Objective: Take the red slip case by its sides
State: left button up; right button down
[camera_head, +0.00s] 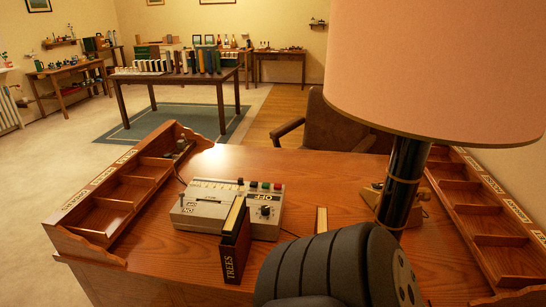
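The slip case (235,250) is a narrow, dark reddish-brown box standing upright on the wooden desk (310,170). Its near face reads "TREES" in gold letters, and cream and black edges show at its open top. It stands right in front of a pale grey device with buttons (270,207) and hides part of it; I cannot tell whether they touch. Neither of my grippers is in view.
A large dark ribbed object (320,268) fills the near middle, just right of the case. A lamp with a wide shade (430,65) and dark post stands to the right. Compartment racks line the desk's left (125,205) and right (480,212) sides. A brown chair (330,128) stands behind.

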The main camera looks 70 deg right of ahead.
aim_at(234, 259)
jog(key=k+z, duration=0.25)
jog(key=z, duration=0.25)
jog(key=k+z, duration=0.25)
jog(key=z, duration=0.25)
jog(key=k+l+z, duration=0.2)
jog(key=z, duration=0.25)
jog(key=k+l+z, duration=0.25)
jog(key=z, duration=0.25)
